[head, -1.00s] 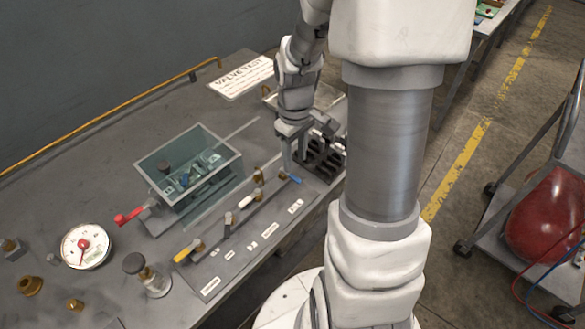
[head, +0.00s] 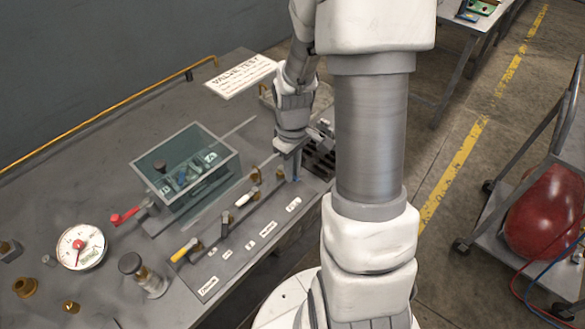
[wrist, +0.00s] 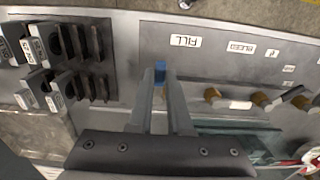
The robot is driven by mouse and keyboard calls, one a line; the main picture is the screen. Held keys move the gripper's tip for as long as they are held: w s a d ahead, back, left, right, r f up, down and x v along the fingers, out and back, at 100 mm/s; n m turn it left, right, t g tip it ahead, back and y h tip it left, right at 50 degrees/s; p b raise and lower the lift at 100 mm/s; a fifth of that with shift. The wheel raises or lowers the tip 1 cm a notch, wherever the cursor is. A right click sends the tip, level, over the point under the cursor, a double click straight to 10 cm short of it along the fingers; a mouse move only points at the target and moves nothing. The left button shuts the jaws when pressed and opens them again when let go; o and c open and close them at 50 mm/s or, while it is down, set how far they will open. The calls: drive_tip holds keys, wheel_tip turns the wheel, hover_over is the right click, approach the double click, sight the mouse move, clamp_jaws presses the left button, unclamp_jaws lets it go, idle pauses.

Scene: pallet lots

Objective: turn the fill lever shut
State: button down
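The fill lever shows as a blue handle in the wrist view (wrist: 160,68), beside the white FILL label (wrist: 185,41). In the head view its blue end (head: 296,178) shows just under my fingers, at the right end of the valve row. My gripper (wrist: 160,72) points down at it, one finger on each side; the fingertips lie close against the blue handle and look shut on it. In the head view my gripper (head: 291,160) hides most of this lever and its valve.
White (head: 244,199) and yellow (head: 185,250) levers stand left along the same panel. A glass-walled tank (head: 185,170), red-handled valve (head: 125,216) and gauge (head: 81,247) are farther left. Black slotted holders (wrist: 85,60) with labelled tags sit close beside my gripper.

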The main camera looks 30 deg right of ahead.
drive_tip(key=shift+a, duration=0.1)
idle(0.4)
drive_tip(key=m, duration=0.1)
drive_tip(key=a+m, duration=0.1)
drive_tip(key=m, duration=0.1)
drive_tip(key=m+b, duration=0.1)
drive_tip(key=shift+s+a+m, duration=0.15)
drive_tip(key=shift+a+m, duration=0.1)
drive_tip(key=shift+m, duration=0.15)
drive_tip(key=m, duration=0.1)
drive_tip(key=a+m, duration=0.1)
drive_tip(key=m, duration=0.2)
drive_tip(key=shift+w+a, duration=0.25)
drive_tip(key=m, duration=0.1)
drive_tip(key=m+p, duration=0.1)
drive_tip(key=m, duration=0.1)
drive_tip(key=w+a+m, duration=0.1)
drive_tip(key=m, duration=0.1)
drive_tip(key=shift+a+r, duration=0.1)
drive_tip(key=shift+w+a+m+p, duration=0.1)
drive_tip(key=shift+w+m+p, duration=0.2)
drive_tip(key=shift+m, duration=0.4)
drive_tip(key=shift+w+a+m+p, duration=0.15)
drive_tip(key=shift+m+p, duration=0.3)
drive_tip(key=shift+m, duration=0.25)
drive_tip(key=shift+w+a+m+p, duration=0.15)
drive_tip(key=shift+m+p, duration=0.2)
drive_tip(key=shift+m, duration=0.35)
